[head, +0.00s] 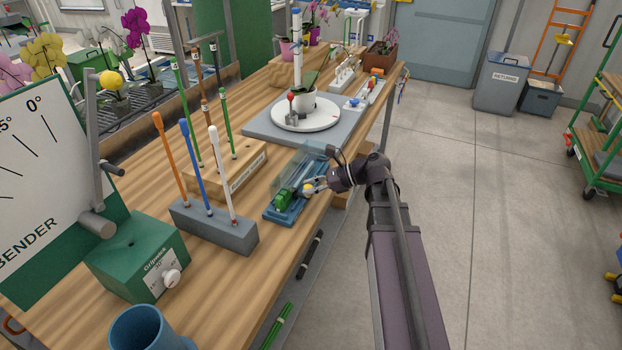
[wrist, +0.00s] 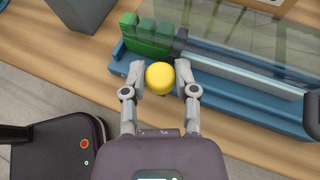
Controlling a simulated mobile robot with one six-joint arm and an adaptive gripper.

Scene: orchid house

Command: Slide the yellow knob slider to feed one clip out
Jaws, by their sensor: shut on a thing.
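The yellow knob (wrist: 160,77) sits between my gripper's two fingertips (wrist: 159,76) in the wrist view, at the front edge of the blue clip feeder (wrist: 240,103). My gripper is shut on the knob. Green clips (wrist: 150,35) stand at the feeder's left end, beside a dark block and a pale rail under a clear cover (wrist: 250,45). The feeder (head: 285,213) lies on the wooden bench in the head view.
A grey block (head: 205,228) holding orange, blue and white rods stands left of the feeder. A wooden block (head: 228,172) with green rods stands behind it. A potted plant on a white turntable (head: 305,117) stands farther back. Open floor lies right of the bench.

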